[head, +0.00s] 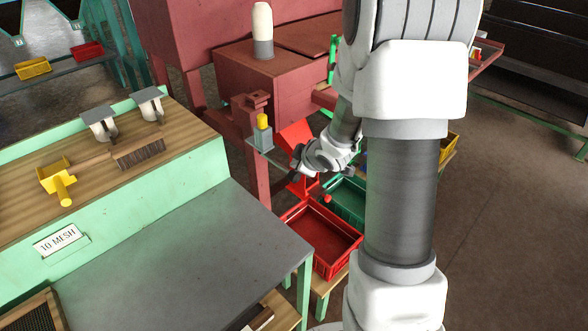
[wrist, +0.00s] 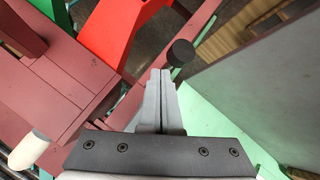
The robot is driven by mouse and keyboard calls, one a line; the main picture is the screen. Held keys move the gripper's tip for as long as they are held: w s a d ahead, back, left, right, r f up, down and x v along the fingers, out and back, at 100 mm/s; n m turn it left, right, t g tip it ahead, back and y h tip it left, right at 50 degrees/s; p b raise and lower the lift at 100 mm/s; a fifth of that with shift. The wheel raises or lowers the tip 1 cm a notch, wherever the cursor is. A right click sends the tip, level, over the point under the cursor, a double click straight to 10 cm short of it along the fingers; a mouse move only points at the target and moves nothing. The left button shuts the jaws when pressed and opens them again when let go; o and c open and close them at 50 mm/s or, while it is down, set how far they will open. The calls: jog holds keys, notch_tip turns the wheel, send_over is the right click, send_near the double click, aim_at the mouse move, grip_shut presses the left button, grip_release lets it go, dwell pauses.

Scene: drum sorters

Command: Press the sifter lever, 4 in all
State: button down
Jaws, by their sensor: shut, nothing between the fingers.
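A round black knob (wrist: 180,53) on a short dark stem shows in the wrist view, just beyond and right of my fingertips. It looks like the end of the sifter lever, but most of its arm is hidden. My gripper (wrist: 160,74) is shut and empty, its two grey fingers together, with a small gap to the knob in the picture. I cannot tell whether they touch. In the head view my gripper (head: 296,168) is beside the red chute, below and right of a grey block with a yellow cap (head: 263,121). The lever is not clear there.
A red bin (head: 318,262) and a green bin (head: 345,196) stand below my gripper. The red machine (head: 285,90) with a white-topped post (head: 262,28) is behind. A green-framed bench (head: 210,240) at left holds scoops and a brush. Open floor lies right.

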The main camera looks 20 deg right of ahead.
notch_tip(320, 180, up, 5)
jog(key=p, duration=0.5)
jog(key=shift+a, duration=0.1)
dwell(2.6)
